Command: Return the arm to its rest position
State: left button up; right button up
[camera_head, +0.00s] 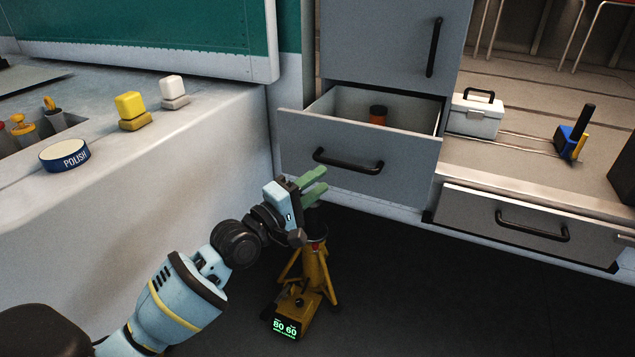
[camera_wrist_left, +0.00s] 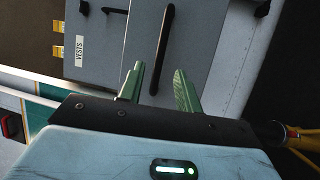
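My left arm comes in from the lower left in the head view. Its left gripper (camera_head: 316,182) has green fingers that stand apart with nothing between them. The gripper is in front of and below the open drawer (camera_head: 352,152), above a yellow jack stand. In the left wrist view the two green fingers of the gripper (camera_wrist_left: 160,88) are also spread and empty, with a grey drawer front (camera_wrist_left: 190,75) and its dark handle beyond them. My right gripper does not show in either view.
The open drawer holds an orange jar with a dark lid (camera_head: 378,115). The yellow jack stand (camera_head: 312,275) stands on the floor close below the gripper. A polish tin (camera_head: 64,155) and yellow block (camera_head: 131,108) sit on the left counter. A white toolbox (camera_head: 474,116) stands right. Dark floor is clear at lower right.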

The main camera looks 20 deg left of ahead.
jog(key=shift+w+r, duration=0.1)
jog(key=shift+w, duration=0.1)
pick_arm(q)
jog(key=s+d+f+m+g+y+p, duration=0.1)
jog(key=s+f+m+g+y, duration=0.15)
jog(key=s+f, duration=0.7)
jog(key=s+d+f+m+g+y+p, duration=0.15)
jog(key=s+f+m, duration=0.4)
jog(key=f, duration=0.75)
jog(key=s+f+m+g+y, duration=0.1)
jog(key=s+f, duration=0.4)
jog(key=s, duration=0.8)
jog(key=s+f+m+g+y+p, duration=0.1)
jog(key=s+f+m+g, duration=0.3)
jog(key=s, duration=0.9)
jog(key=shift+s+a+f+m, duration=0.3)
jog(key=shift+f+m, duration=0.3)
jog(key=shift+f, duration=0.3)
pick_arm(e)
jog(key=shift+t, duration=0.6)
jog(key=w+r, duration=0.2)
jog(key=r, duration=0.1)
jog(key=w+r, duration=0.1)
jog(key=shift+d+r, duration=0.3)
